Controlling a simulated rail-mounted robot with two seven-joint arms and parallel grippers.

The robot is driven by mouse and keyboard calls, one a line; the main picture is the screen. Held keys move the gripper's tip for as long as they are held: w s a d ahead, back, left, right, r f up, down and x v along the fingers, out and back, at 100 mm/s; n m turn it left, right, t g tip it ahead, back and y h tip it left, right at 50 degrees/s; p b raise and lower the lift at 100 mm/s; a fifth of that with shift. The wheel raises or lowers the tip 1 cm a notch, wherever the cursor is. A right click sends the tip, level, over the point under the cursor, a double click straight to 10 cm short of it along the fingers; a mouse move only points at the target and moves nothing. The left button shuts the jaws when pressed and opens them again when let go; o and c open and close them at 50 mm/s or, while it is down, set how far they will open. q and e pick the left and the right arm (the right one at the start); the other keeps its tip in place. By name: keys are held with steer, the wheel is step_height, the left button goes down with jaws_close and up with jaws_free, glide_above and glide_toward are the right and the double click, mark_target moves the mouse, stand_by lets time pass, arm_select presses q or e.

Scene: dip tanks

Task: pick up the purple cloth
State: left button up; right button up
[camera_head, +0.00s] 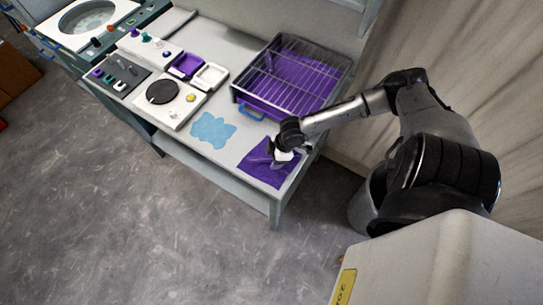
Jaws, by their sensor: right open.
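The purple cloth (263,174) lies flat on the table near its front right corner. My right gripper (280,161) is over the upper right part of the cloth, with its fingertips at or just above the fabric. I cannot tell whether they touch it. The gripper covers part of the cloth, and the jaws are open. My left gripper is not in view.
A wire rack over a purple tray (240,98) stands behind the cloth. A light blue patch (213,130) lies to the left. Further left are a white unit with a black disc (163,92), purple and white small trays (210,77), and a round basin (92,20).

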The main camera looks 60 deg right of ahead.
steer(key=c, duration=0.4)
steer(key=c, duration=0.6)
jaws_close()
step_height(320, 180, up, 12)
steer(key=p, duration=1.2)
steer(key=shift+p, duration=0.3)
